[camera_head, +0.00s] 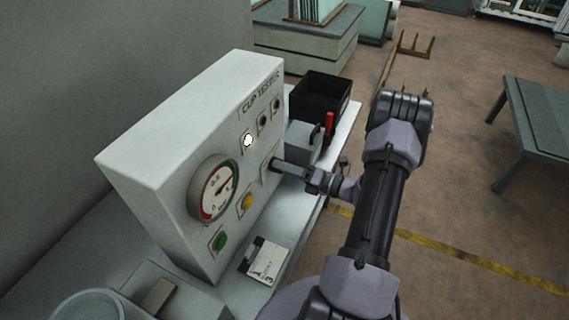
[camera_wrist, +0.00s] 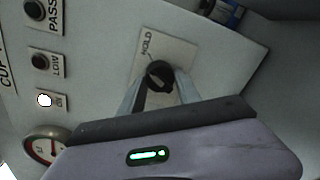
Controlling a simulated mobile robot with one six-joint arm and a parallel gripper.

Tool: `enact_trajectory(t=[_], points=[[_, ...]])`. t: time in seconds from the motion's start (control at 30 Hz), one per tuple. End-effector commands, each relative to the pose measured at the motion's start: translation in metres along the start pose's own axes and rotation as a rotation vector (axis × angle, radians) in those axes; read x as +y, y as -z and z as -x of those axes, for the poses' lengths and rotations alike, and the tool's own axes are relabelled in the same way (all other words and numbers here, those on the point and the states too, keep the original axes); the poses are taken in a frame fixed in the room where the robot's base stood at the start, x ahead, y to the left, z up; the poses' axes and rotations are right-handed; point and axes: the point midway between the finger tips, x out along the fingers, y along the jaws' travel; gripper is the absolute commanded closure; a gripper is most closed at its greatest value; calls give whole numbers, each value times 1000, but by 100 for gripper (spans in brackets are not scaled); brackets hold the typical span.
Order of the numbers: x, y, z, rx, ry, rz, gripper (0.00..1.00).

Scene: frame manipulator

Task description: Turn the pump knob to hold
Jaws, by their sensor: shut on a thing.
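The black pump knob (camera_wrist: 159,76) sits on a pale plate of the white cup tester panel (camera_head: 135,150). The word HOLD (camera_wrist: 147,44) is printed on the plate, above the knob and slightly left in the wrist view. My gripper (camera_wrist: 158,85) is shut on the knob, with one finger on each side of it. In the head view my gripper (camera_head: 279,166) reaches the panel from the right and mostly hides the knob. The knob's exact pointer direction is hard to tell.
The panel has a round gauge (camera_head: 213,190), a yellow button (camera_head: 245,202), a green button (camera_head: 219,241) and a lit white lamp (camera_head: 248,141). The LOW lamp (camera_wrist: 39,61) and PASS lamp (camera_wrist: 34,10) are dark. A black bin (camera_head: 318,98) stands behind. A card (camera_head: 266,262) lies in front.

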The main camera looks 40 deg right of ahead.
Motion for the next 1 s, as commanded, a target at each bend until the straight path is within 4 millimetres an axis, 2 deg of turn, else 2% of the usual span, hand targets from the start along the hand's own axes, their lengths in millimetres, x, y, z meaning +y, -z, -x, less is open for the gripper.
enact_trajectory(t=[0.43, 1.0], points=[[1, 0, 0, 13, -2, -268, 100], [0, 0, 0, 16, -3, -337, 100]])
